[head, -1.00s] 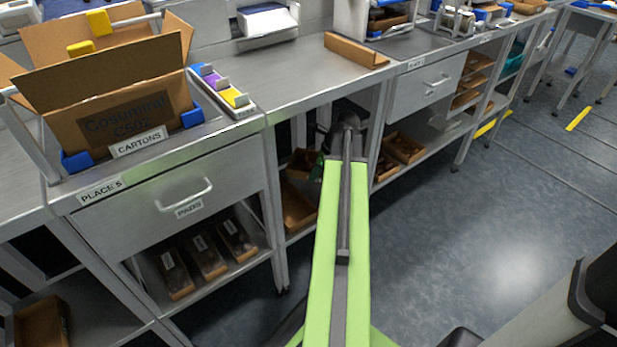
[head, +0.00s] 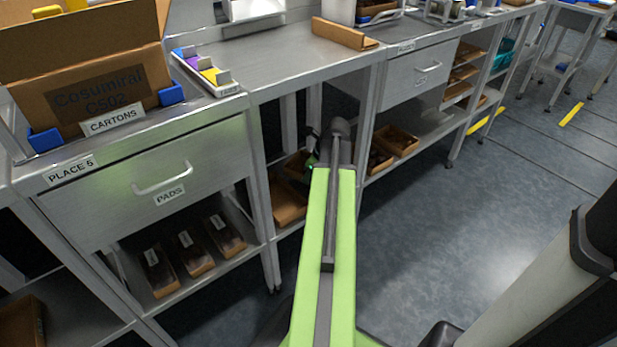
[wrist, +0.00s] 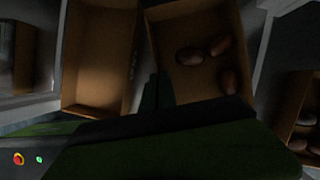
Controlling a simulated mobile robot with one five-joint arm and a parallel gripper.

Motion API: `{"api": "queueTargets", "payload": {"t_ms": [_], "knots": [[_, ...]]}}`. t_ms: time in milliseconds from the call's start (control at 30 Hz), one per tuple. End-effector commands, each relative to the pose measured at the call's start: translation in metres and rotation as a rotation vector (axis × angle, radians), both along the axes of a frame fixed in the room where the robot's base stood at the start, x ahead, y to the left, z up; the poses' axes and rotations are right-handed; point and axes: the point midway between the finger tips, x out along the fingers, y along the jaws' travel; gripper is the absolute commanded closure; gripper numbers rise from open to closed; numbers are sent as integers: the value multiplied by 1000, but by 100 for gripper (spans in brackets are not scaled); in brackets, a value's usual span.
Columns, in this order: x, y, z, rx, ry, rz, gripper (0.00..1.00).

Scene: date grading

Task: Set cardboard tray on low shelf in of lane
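Two cardboard trays lie side by side in the wrist view. The left tray (wrist: 128,60) is empty; the right tray (wrist: 157,65) holds three brown dates. My gripper (wrist: 156,92) shows as dark shapes by the gap between them, close to their near walls. It is too dark to tell whether it is open, or shut on a tray wall. In the head view my arm reaches under the bench, hiding most of the gripper (head: 313,148). A cardboard tray (head: 288,201) is on the low shelf left of the arm, partly hidden.
More cardboard trays (head: 398,141) are on the low shelf right of my arm. Several filled trays (head: 192,253) lie under the PADS drawer (head: 150,170). Bench legs (head: 262,200) stand close left of the arm. Floor (head: 480,220) on the right is clear.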

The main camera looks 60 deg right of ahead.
Motion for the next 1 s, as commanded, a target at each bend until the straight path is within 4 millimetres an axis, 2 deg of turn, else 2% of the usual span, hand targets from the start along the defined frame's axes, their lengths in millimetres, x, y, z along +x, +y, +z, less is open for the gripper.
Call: {"api": "queueTargets", "payload": {"t_ms": [33, 133, 533, 1000], "knots": [[0, 0, -12, 0, 0, 0, 100], [0, 0, -17, 0, 0, 0, 100], [-1, 0, -17, 0, 0, -1, 100], [-1, -1, -26, -1, 0, -1, 100]]}}
